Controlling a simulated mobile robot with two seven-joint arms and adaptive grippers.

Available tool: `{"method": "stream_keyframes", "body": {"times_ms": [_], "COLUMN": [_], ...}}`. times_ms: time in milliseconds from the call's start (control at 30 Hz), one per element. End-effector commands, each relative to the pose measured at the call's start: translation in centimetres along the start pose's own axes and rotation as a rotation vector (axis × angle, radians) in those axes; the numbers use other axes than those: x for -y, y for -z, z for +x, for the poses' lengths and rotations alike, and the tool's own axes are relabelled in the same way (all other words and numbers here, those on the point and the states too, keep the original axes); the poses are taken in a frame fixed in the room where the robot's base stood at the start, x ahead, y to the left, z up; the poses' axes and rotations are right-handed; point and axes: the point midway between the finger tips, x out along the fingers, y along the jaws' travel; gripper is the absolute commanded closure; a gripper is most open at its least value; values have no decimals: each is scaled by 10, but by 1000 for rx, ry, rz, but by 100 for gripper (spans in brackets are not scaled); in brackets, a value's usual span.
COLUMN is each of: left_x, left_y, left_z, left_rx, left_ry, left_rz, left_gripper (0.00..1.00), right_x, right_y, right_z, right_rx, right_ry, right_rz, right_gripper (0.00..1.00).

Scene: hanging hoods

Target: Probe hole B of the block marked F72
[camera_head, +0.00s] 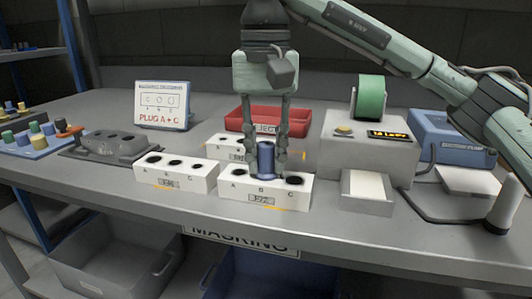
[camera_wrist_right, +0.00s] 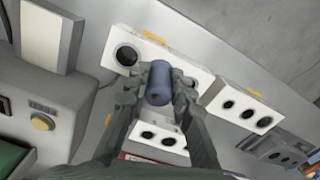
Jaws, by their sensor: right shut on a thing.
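My right gripper (camera_head: 267,153) is shut on a blue cylinder (camera_head: 265,160), held upright over the front white block (camera_head: 228,187). The block has holes lettered A, B and C; its small front label looks like F72 but is blurred. Holes A and C are open and dark. The cylinder's lower end hides hole B; I cannot tell whether it is inside. The right wrist view shows the gripper (camera_wrist_right: 160,88) with the blue cylinder (camera_wrist_right: 159,84) between its fingers, and the block (camera_wrist_right: 115,42) with one dark hole uncovered. My left gripper is not in view.
A second white block (camera_head: 175,175) stands to the left, a third (camera_head: 222,140) behind. A red tray (camera_head: 242,116) is at the back. A sign (camera_head: 162,104) reads PLUG A + C. A grey machine (camera_head: 340,150) with a green roll (camera_head: 369,98) stands to the right.

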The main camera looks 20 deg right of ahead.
Motion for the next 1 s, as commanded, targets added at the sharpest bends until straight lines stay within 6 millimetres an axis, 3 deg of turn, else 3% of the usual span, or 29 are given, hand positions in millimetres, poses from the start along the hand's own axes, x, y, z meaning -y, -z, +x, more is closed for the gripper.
{"method": "stream_keyframes", "body": {"times_ms": [267, 1000], "left_x": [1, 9], "left_y": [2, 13], "left_z": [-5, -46], "left_rx": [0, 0], "left_ry": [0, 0], "left_rz": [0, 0], "left_gripper": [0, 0], "right_x": [0, 0], "right_y": [0, 0], "right_z": [-6, -51], "right_rx": [-1, 0], "right_ry": [0, 0], "right_rz": [0, 0], "right_gripper": [100, 100]}}
